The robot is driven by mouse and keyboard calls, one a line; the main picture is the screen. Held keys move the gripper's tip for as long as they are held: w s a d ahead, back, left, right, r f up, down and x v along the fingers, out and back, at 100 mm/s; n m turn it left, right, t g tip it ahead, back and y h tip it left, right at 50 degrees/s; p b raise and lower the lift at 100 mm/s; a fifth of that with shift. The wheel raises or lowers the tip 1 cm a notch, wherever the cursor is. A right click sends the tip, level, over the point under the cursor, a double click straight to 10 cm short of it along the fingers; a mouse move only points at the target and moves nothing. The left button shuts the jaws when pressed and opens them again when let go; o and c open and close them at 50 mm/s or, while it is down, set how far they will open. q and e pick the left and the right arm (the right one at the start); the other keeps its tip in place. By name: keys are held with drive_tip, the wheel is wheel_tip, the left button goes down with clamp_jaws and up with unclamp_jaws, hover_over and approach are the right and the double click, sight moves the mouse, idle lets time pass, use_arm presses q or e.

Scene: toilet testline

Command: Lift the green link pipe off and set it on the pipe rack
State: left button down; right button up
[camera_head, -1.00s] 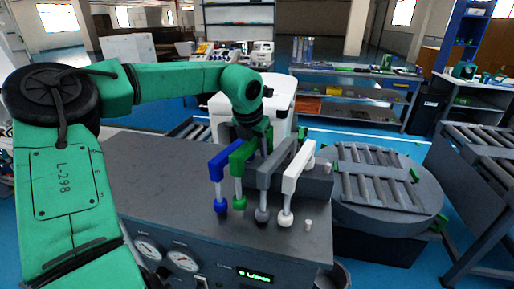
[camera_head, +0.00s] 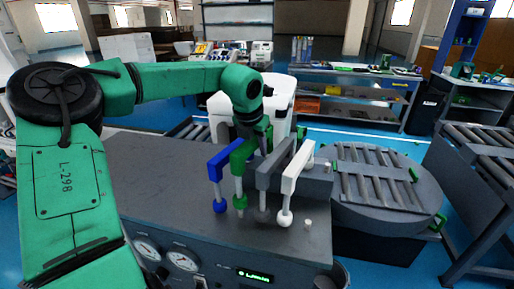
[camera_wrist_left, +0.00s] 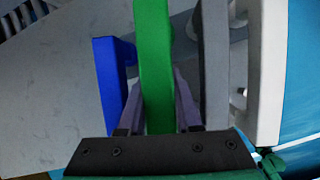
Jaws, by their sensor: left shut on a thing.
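The green link pipe (camera_head: 239,170) stands in a row on the dark test bench, between a blue pipe (camera_head: 221,163) and a grey pipe (camera_head: 270,172). My left gripper (camera_head: 247,143) is shut on its top bar. In the left wrist view the green pipe (camera_wrist_left: 154,70) runs between the two fingers of the gripper (camera_wrist_left: 158,95). The pipe's lower green collar sits slightly above its neighbours' feet, with a short tip showing below. I cannot tell whether that tip touches the bench. I cannot pick out the pipe rack with certainty. My right gripper is out of view.
A white pipe (camera_head: 296,172) stands right of the grey one; the neighbours are close on both sides. The bench top (camera_head: 160,180) is clear to the left. A round table with rollers (camera_head: 385,190) is at the right, and shelves (camera_head: 345,95) stand behind.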

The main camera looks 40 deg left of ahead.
use_arm(q)
drive_tip(key=shift+f+b, duration=1.4)
drive_tip(key=shift+f, duration=0.2)
drive_tip(key=c, duration=0.5)
unclamp_jaws()
drive_tip(key=shift+r, duration=0.1)
drive_tip(key=v, duration=1.4)
drive_tip(key=shift+s+r+b, duration=0.1)
drive_tip(key=shift+r+b, duration=0.1)
drive_tip(key=shift+b, duration=0.2)
